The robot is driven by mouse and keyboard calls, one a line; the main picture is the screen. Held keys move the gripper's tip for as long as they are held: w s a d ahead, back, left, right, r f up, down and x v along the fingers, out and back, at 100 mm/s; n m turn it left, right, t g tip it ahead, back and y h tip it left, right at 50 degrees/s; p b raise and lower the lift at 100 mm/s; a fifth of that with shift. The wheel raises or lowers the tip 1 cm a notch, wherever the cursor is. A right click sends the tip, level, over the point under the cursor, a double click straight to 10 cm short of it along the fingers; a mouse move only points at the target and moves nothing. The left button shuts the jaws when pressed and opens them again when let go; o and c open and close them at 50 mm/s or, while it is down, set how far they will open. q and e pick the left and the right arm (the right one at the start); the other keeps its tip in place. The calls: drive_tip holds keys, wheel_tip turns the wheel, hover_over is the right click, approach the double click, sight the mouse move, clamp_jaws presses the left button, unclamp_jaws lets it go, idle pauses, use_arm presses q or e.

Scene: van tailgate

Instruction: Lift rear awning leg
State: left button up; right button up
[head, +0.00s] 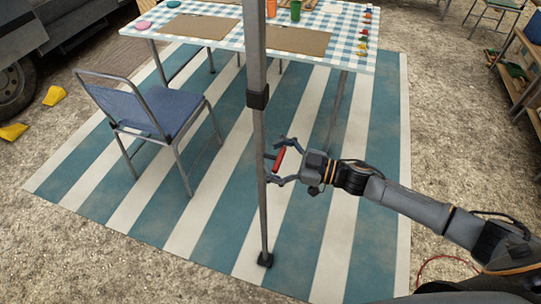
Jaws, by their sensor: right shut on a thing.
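The rear awning leg (259,135) is a grey metal pole that stands nearly upright in the middle of the head view. It has a black collar (257,97) partway up and a black foot (265,260) resting on the striped mat. A red handle (279,159) sits beside the pole on its right side, below the collar. My right gripper (274,161) comes in from the right, with its fingers above and below the red handle, and it is shut on that handle. The top of the leg is out of view. My left gripper is not in view.
A blue folding chair (162,111) stands left of the leg. Behind is a table with a checked cloth (345,40), mats and cups. A blue-and-white striped mat (225,215) covers the ground. Yellow wedges (54,95) lie left near a wheel. A wooden shelf (522,85) stands right.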

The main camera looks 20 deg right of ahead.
wheel_tip(320, 180, up, 12)
drive_tip(key=p, duration=0.9)
drive_tip(key=shift+w+f, duration=0.15)
drive_tip(key=shift+f, duration=0.1)
drive_tip(key=o, duration=1.7)
drive_tip(key=shift+c, duration=0.2)
drive_tip(key=shift+f, duration=0.15)
drive_tip(key=v, duration=1.2)
